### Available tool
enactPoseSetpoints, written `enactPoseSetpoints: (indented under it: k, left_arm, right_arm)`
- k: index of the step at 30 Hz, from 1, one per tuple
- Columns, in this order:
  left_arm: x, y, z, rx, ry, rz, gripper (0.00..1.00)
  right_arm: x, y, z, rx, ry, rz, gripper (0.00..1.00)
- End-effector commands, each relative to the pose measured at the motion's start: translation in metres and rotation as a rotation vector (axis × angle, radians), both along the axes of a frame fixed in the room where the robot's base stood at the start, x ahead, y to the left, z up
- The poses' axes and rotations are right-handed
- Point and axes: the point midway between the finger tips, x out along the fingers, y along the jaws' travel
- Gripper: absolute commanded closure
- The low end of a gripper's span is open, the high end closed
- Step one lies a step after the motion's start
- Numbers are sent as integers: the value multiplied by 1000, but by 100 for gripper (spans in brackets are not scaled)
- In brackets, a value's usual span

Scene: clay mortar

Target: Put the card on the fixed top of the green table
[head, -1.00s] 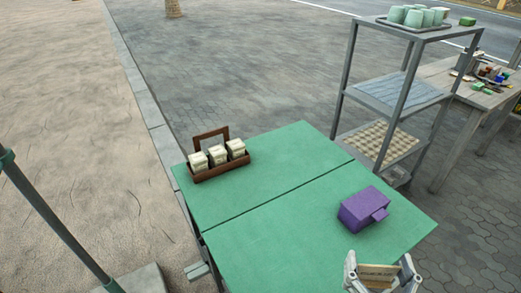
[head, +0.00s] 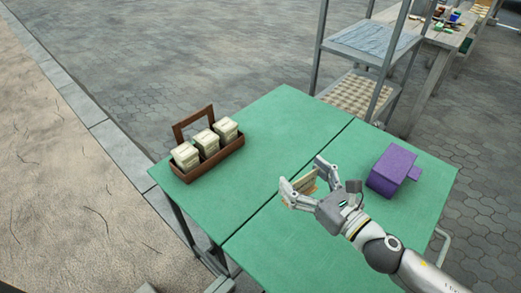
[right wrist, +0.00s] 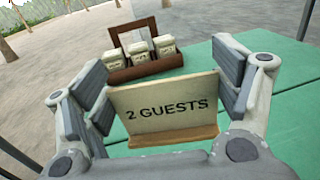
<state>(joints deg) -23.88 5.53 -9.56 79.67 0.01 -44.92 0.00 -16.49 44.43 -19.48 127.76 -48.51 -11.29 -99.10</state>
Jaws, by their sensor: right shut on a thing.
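The card (right wrist: 166,108) is a cream sign reading "2 GUESTS" on a small wooden base. My right gripper (head: 304,176) is shut on it, with a finger at each side edge. In the head view the card (head: 302,187) is mostly hidden by the gripper, above the green table near its dark seam. The green table (head: 262,130) has two panels split by that seam. The far-left panel bears the caddy; the near-right panel (head: 290,250) lies under my right arm. The gap between card and table top is unclear. My left gripper is out of view.
A brown wooden caddy (head: 208,160) with three cream jars stands on the far-left panel. A purple box (head: 393,170) sits on the near-right panel, beside my right arm. A grey shelf (head: 362,40) stands behind the table. The far-left panel is clear right of the caddy.

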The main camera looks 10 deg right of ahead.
Motion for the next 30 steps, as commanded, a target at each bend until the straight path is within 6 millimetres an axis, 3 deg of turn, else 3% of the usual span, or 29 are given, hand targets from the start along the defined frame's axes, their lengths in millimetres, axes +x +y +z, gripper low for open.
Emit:
enactPoseSetpoints:
  k: [1,8,15,21,26,30]
  left_arm:
    - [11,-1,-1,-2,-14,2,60]
    - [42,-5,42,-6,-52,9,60]
    - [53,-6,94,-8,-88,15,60]
    - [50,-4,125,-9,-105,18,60]
    - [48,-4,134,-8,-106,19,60]
    - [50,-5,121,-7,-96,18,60]
  right_arm:
    - [9,-4,-11,-8,-8,27,33]
    - [44,-28,-14,-10,-9,125,33]
    - [73,-63,8,-13,-9,175,33]
    - [84,-83,31,-7,-6,189,33]
    - [87,-88,40,0,-2,191,33]
    - [96,-87,40,6,-3,189,33]
